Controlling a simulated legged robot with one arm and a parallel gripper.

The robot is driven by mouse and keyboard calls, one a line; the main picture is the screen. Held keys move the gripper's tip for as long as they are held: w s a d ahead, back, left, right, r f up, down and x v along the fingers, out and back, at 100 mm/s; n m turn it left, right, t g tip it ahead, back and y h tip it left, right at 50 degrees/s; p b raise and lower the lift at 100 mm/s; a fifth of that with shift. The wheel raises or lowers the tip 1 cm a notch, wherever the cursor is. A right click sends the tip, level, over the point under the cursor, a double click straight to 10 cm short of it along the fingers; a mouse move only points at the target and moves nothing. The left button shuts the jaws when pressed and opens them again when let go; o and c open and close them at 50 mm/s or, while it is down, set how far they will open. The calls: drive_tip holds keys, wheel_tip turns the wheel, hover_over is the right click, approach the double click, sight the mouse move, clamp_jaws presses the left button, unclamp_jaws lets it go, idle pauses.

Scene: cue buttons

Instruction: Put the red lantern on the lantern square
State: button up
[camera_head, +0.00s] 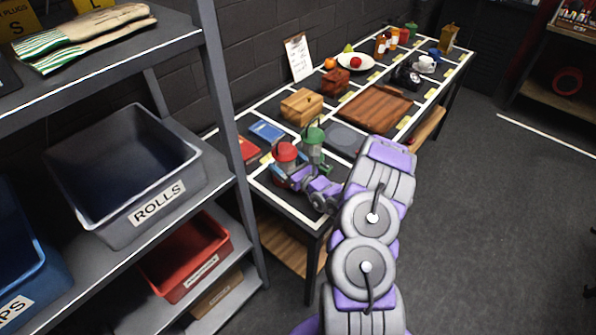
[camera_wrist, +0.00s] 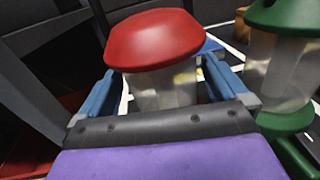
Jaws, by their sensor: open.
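The red lantern (camera_head: 286,153) has a red domed top and a clear body, and stands at the near end of the long table. In the wrist view the red lantern (camera_wrist: 153,45) sits between the two blue fingers of my gripper (camera_wrist: 165,92), which are spread on either side of it. My gripper (camera_head: 290,178) is open, and a gap seems to show beside the lantern body. The lantern's base is hidden behind my gripper. A green lantern (camera_head: 313,140) stands just right of the red one, and its green top (camera_wrist: 285,17) is close to the right finger. I cannot tell which marked square is the lantern square.
A blue book (camera_head: 267,131), a red book (camera_head: 247,149) and a wooden box (camera_head: 301,105) lie behind the lanterns. A wooden tray (camera_head: 374,107) and a clipboard (camera_head: 299,57) are farther along. A shelf with a grey ROLLS bin (camera_head: 125,175) stands close on the left.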

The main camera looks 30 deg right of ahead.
drive_tip(key=s, duration=0.3)
drive_tip(key=s+d+p, duration=0.1)
drive_tip(key=s, duration=0.5)
drive_tip(key=shift+s+d+p, duration=0.15)
drive_tip(key=shift+d+p, duration=0.15)
